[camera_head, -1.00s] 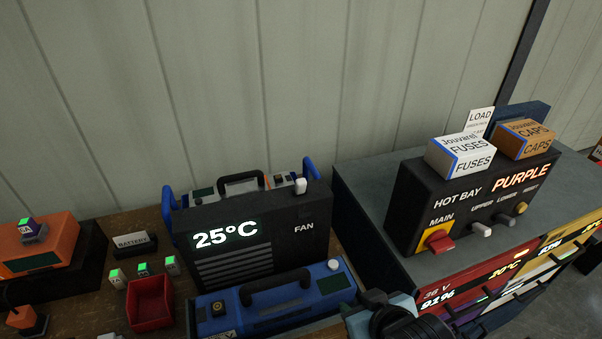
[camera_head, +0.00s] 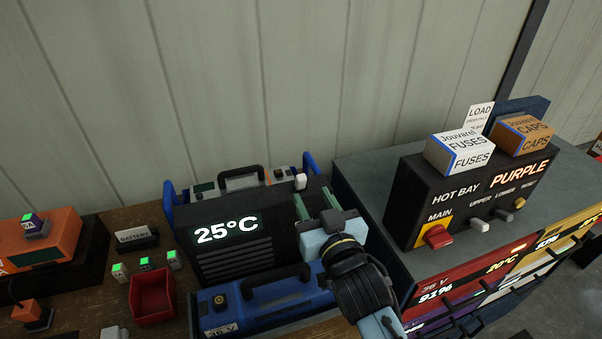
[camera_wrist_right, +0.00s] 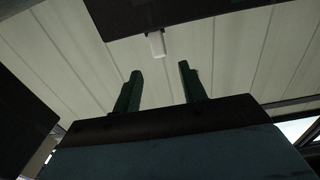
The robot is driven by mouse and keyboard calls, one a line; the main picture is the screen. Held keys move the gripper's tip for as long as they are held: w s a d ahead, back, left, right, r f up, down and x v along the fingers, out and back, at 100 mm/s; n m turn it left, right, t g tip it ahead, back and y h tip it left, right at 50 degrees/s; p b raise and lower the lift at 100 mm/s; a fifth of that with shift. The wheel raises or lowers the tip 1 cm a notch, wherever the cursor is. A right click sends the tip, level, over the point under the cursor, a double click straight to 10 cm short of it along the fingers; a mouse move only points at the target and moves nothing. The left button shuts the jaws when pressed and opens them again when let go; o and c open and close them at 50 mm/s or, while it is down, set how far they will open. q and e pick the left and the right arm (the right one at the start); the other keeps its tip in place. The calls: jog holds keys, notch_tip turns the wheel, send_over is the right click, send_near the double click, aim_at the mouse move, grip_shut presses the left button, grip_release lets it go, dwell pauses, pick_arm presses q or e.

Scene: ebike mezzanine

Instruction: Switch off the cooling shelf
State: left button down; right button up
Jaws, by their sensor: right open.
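The cooling shelf (camera_head: 285,248) is a black unit with a lit "25°C" display (camera_head: 226,229) and slatted vents on its front. A small white switch (camera_head: 300,181) stands at its top right corner. In the right wrist view the white switch (camera_wrist_right: 156,44) sticks out from a dark body, beyond the fingers. My right gripper (camera_head: 314,199) is open and empty, in front of the shelf's right side, just below the switch. It covers the FAN label. Its green fingers (camera_wrist_right: 160,72) are apart in the right wrist view, with nothing between them. My left gripper is not in view.
A blue battery pack (camera_head: 230,313) lies in front of the shelf, and another pack (camera_head: 243,180) is behind it. The hot bay panel (camera_head: 472,192), with a red main knob, is at right. A red bin (camera_head: 152,296) is at left.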

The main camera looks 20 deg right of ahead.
aim_at(303, 180)
jog(key=w+p, duration=0.1)
jog(key=w, duration=0.7)
jog(key=shift+a, duration=0.1)
